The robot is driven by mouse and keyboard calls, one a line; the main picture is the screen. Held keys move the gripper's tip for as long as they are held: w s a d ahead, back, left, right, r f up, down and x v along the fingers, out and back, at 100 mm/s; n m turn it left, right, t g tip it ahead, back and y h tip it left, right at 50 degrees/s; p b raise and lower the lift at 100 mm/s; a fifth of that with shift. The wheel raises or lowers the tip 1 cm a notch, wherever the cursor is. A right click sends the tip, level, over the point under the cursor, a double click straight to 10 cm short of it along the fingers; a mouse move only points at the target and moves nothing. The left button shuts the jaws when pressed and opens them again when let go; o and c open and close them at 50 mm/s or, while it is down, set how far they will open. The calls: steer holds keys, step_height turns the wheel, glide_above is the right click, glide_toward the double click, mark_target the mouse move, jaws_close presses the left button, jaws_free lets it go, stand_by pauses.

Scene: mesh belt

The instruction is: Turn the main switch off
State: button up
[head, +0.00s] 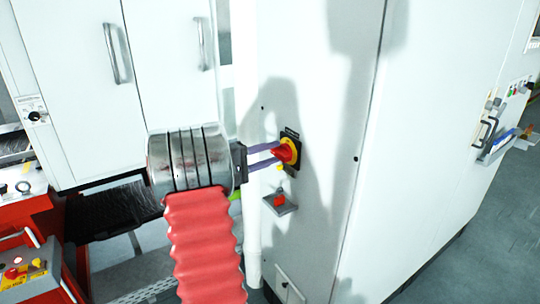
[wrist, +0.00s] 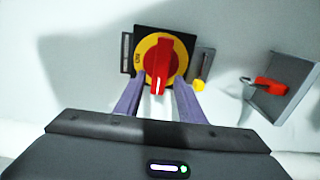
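The main switch is a red rotary handle (wrist: 159,66) on a yellow disc (wrist: 143,48) with a black square plate (wrist: 143,29). In the wrist view the handle points down toward my gripper, close to upright in the picture. The switch (head: 288,151) also shows in the head view on the white cabinet front. My gripper (wrist: 157,95) has its two purple fingers apart, one on each side of the handle's lower end. A gap shows between fingers and handle in the wrist view. In the head view the fingertips (head: 272,153) reach close to the switch; contact cannot be told.
A yellow-tipped padlock-like piece (wrist: 199,85) hangs right of the switch. A grey bracket (wrist: 283,86) holding a red item (wrist: 270,85) sticks out from the cabinet further right; in the head view it is below the switch. The white cabinet (head: 420,130) continues to the right.

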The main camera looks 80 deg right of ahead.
steer(key=v, duration=1.4)
steer(key=shift+d, duration=0.15)
stand_by(0.5)
